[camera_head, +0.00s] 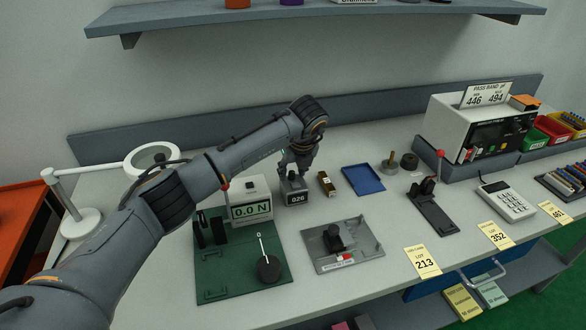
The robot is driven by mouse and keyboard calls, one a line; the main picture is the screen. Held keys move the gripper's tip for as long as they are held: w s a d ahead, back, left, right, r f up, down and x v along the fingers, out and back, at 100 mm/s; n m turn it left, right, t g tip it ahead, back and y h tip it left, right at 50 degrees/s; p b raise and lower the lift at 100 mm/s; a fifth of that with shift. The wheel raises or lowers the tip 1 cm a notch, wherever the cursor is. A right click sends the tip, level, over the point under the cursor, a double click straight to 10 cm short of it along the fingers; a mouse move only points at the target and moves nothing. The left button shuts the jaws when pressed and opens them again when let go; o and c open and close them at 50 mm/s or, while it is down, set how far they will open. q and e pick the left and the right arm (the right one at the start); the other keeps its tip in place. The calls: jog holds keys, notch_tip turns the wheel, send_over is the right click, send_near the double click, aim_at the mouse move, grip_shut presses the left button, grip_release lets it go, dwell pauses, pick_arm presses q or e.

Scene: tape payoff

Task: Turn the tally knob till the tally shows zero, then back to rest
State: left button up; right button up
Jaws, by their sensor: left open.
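The tally (296,198) is a small grey box on the bench, left of the blue tray. Its dark front window reads 026. My left gripper (294,172) reaches down over the top of the tally, with its fingers apart around the tally's upper part. The tally knob is mostly hidden by the fingers, and I cannot tell whether they touch it. My right gripper is not in view.
Close left of the tally stands a force gauge (252,211) reading 0.0 N, on a green base (215,280). A small brown block (326,184) and the blue tray (363,179) are on the right. A grey fixture plate (345,262) lies in front.

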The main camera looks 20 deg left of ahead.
pick_arm(q)
grip_shut()
dwell(0.3)
jog(key=shift+f+m+b, duration=0.1)
jog(key=shift+m+b, duration=0.4)
jog(key=shift+b, duration=0.05)
jog(key=m+t+h+b, duration=0.1)
jog(key=m+b, duration=0.1)
jog(key=m, duration=0.1)
jog(key=shift+a, duration=0.15)
jog(key=shift+a+m+h+b, duration=0.15)
jog(key=shift+m+h+b, duration=0.85)
jog(key=shift+m, duration=0.8)
